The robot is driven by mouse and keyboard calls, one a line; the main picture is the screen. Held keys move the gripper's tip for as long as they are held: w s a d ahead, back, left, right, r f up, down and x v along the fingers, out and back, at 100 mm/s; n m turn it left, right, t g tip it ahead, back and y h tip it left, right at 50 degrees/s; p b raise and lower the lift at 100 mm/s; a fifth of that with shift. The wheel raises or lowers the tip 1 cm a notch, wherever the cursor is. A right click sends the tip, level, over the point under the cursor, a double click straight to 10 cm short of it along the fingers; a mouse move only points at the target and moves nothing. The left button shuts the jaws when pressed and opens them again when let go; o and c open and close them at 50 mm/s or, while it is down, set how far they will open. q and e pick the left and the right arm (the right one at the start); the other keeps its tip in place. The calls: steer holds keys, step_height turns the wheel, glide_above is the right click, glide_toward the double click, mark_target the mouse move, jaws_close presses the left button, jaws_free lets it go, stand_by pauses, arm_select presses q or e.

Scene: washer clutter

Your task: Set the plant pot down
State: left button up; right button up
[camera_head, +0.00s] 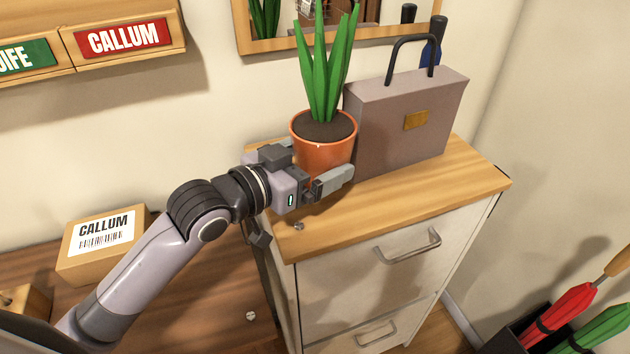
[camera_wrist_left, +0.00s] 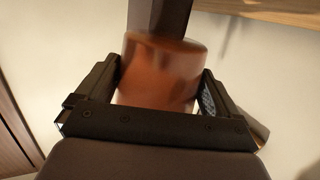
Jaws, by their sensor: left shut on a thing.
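The plant pot (camera_head: 324,157) is orange terracotta with dark soil and tall green pointed leaves (camera_head: 325,75). It is upright at the left end of the wooden cabinet top (camera_head: 385,203), beside a mauve-grey bag. My left gripper (camera_head: 333,170) has its fingers around the pot and is shut on it. In the left wrist view, the pot (camera_wrist_left: 160,72) sits between the two fingers (camera_wrist_left: 158,95). The pot's base is partly hidden by the gripper, so I cannot tell whether it touches the top. My right gripper is not in view.
The mauve-grey bag (camera_head: 400,128) with a black handle stands close right of the pot. A mirror (camera_head: 285,43) hangs behind. The cabinet top's front and right are mostly clear. A CALLUM box (camera_head: 103,237) sits at lower left; umbrellas (camera_head: 565,310) stand at lower right.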

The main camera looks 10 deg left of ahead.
arm_select(q)
steer(key=shift+f, duration=2)
steer(key=shift+f+b, duration=0.2)
steer(key=shift+b, duration=0.1)
steer(key=o, duration=1.1)
steer(key=shift+f, duration=0.1)
steer(key=shift+r, duration=0.25)
steer(key=shift+b+v, duration=0.35)
steer(key=shift+v, duration=5.65)
steer(key=shift+s, duration=0.15)
